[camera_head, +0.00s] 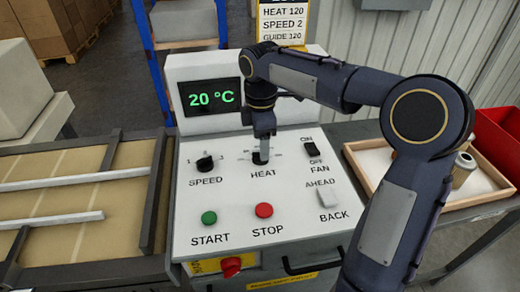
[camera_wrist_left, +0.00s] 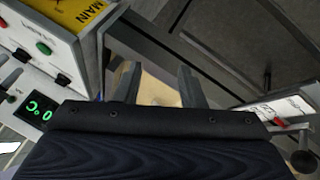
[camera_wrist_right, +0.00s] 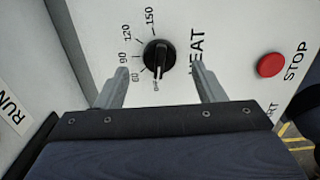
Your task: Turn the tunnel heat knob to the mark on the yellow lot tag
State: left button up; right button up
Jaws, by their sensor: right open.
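The black heat knob (camera_wrist_right: 158,56) shows in the right wrist view, its white pointer line toward the small lowest mark, which seems to read OFF. Its scale reads 60, 90, 120 and 150. My right gripper (camera_head: 263,152) is over the heat knob in the head view. In the right wrist view its fingers (camera_wrist_right: 160,76) are apart, one toward each side of the knob; contact cannot be told. My left gripper (camera_wrist_left: 160,82) has its fingers apart and holds nothing visible.
The white panel also has a speed knob (camera_head: 205,163), a green start button (camera_head: 209,217), a red stop button (camera_head: 264,210), a fan switch (camera_head: 309,149) and an ahead/back switch (camera_head: 328,197). The display (camera_head: 210,97) reads 20 °C. A wooden tray (camera_head: 357,168) stands at right.

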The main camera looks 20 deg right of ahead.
jog(key=shift+f, duration=1.8)
jog(key=c, duration=1)
